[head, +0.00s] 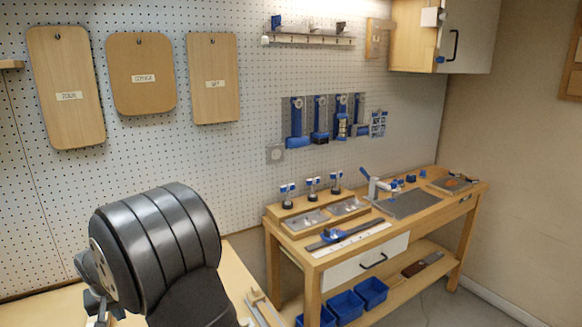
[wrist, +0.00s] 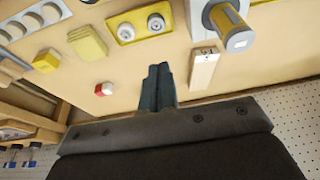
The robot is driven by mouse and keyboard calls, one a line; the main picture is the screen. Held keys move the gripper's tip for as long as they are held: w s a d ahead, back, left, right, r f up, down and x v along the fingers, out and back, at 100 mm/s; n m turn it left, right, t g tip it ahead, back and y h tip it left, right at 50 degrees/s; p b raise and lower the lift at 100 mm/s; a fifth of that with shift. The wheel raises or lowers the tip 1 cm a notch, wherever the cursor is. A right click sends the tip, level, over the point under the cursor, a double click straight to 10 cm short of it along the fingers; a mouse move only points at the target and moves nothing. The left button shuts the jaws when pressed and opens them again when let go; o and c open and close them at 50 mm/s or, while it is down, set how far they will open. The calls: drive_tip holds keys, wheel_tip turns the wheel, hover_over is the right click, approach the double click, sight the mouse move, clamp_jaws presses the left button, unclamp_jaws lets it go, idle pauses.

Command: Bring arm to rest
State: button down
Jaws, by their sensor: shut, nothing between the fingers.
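My gripper (wrist: 158,70) shows in the wrist view with its two dark fingers together and nothing between them. The fingers stand out over a light wooden bench top (wrist: 128,78) and look clear of the objects on it. In the head view my dark grey arm fills the lower left, and the gripper's end is only partly visible at the frame's lower left.
In the wrist view, a red and white knob (wrist: 104,89), a wooden block (wrist: 204,68), a grey and yellow cylinder (wrist: 232,30) and yellow blocks (wrist: 88,42) surround the fingers. In the head view, a workbench (head: 340,240) and a pegboard (head: 250,90) stand beyond.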

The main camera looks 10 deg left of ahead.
drive_tip(key=x, duration=0.7)
drive_tip(key=shift+w+a+r, duration=0.1)
drive_tip(key=shift+w+a, duration=0.05)
wheel_tip(320, 180, up, 9)
drive_tip(key=n+g+h, duration=0.2)
drive_tip(key=n, duration=1.6)
drive_tip(key=shift+w, duration=0.25)
idle(0.4)
drive_tip(key=shift+a, duration=0.15)
idle(1.2)
